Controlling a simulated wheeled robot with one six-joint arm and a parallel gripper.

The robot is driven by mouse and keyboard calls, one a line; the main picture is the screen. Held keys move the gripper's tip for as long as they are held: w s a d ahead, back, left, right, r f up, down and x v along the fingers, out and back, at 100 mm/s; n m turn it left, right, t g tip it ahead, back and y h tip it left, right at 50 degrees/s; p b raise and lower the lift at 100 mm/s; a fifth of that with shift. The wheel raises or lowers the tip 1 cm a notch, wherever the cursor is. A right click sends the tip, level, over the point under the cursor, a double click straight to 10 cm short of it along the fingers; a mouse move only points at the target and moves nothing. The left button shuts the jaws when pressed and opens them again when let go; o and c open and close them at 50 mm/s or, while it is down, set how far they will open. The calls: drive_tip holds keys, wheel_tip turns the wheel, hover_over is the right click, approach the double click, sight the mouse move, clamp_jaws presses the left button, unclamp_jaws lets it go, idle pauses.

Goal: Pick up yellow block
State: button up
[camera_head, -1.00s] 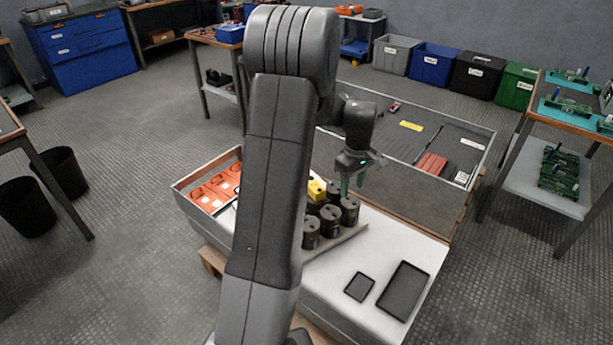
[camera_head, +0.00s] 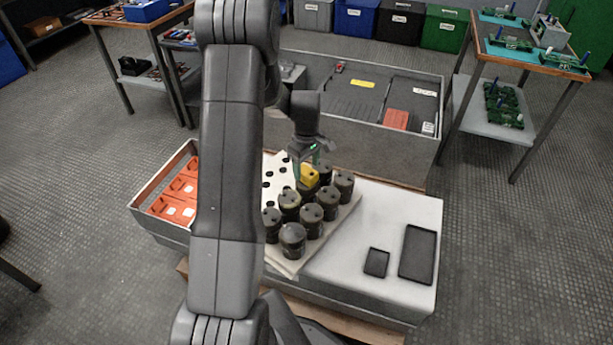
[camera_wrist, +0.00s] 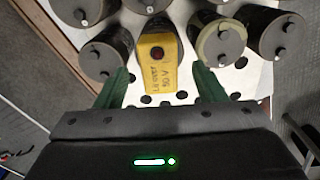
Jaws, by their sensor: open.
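The yellow block (camera_head: 309,175) rests on top of one of the dark capacitor cylinders in the bank. In the wrist view the yellow block (camera_wrist: 158,62) shows printed text and a dark reddish round spot, and it lies ahead of my fingertips, between their lines. My gripper (camera_head: 309,163) is just above the block in the head view. In the wrist view my gripper (camera_wrist: 160,80) has its two green fingers spread wide, one on each side of the block, with nothing held. I cannot tell the exact height gap between fingertips and block.
Dark capacitors (camera_head: 292,240) stand close around the block on a white perforated board (camera_head: 276,170). Black trays (camera_head: 417,254) lie on the white bench top at the right. An orange-lined bin (camera_head: 172,205) is at the left. A grey divided tray (camera_head: 350,90) stands behind.

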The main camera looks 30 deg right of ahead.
sight(307, 170)
wheel_tip(307, 170, down, 3)
drive_tip(key=shift+w+f, duration=0.1)
drive_tip(key=shift+f, duration=0.05)
drive_tip(key=c, duration=1.2)
